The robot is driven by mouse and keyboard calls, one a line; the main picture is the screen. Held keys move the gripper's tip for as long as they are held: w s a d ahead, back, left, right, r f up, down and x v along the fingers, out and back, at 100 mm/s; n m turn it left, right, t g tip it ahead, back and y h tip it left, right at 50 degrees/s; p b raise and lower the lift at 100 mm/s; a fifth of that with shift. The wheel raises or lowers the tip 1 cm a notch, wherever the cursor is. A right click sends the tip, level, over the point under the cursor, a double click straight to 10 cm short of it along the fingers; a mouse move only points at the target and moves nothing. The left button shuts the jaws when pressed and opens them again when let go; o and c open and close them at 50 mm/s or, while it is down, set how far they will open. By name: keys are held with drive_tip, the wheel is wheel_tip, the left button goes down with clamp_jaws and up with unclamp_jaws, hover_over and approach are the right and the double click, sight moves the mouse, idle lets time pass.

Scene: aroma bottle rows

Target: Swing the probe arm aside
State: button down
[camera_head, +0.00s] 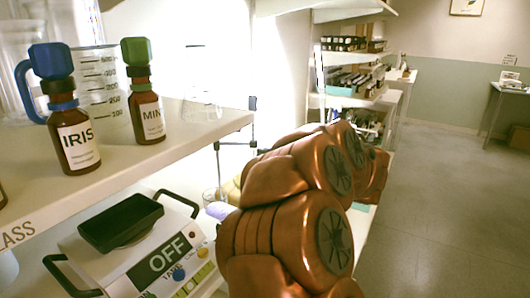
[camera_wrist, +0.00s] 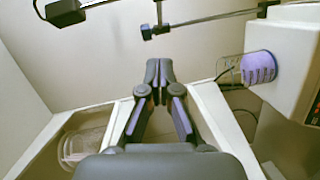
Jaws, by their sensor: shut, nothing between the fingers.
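The probe arm (camera_wrist: 205,19) shows in the wrist view as a thin grey rod across the top, with a dark clamp (camera_wrist: 156,30) near its left end. In the head view a thin stand with a rod (camera_head: 252,135) shows behind the shelf, partly hidden by my copper-coloured arm. My gripper (camera_wrist: 159,70) is shut and empty, its dark fingertips together below the clamp in the picture. A gap shows between tips and clamp; its depth is hard to tell. My gripper is not visible in the head view.
A glass with purple contents (camera_wrist: 258,67) stands right of my gripper beside a white device (camera_wrist: 295,40). A clear glass vessel (camera_wrist: 85,143) is lower left. In the head view, IRIS (camera_head: 77,140) and MIN-labelled (camera_head: 148,118) bottles stand on the shelf above the OFF-marked device (camera_head: 150,255).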

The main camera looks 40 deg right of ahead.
approach(239, 144)
drive_tip(key=w+a, duration=0.3)
drive_tip(key=shift+w+d+f+p, duration=0.25)
drive_tip(key=shift+w+d+p, duration=0.15)
drive_tip(key=shift+w+d, duration=0.25)
drive_tip(key=shift+w+d+f+p, duration=0.3)
drive_tip(key=shift+w+d, duration=0.2)
drive_tip(key=shift+w, duration=0.35)
drive_tip(key=shift+w+r, duration=0.1)
drive_tip(key=shift+r, duration=0.05)
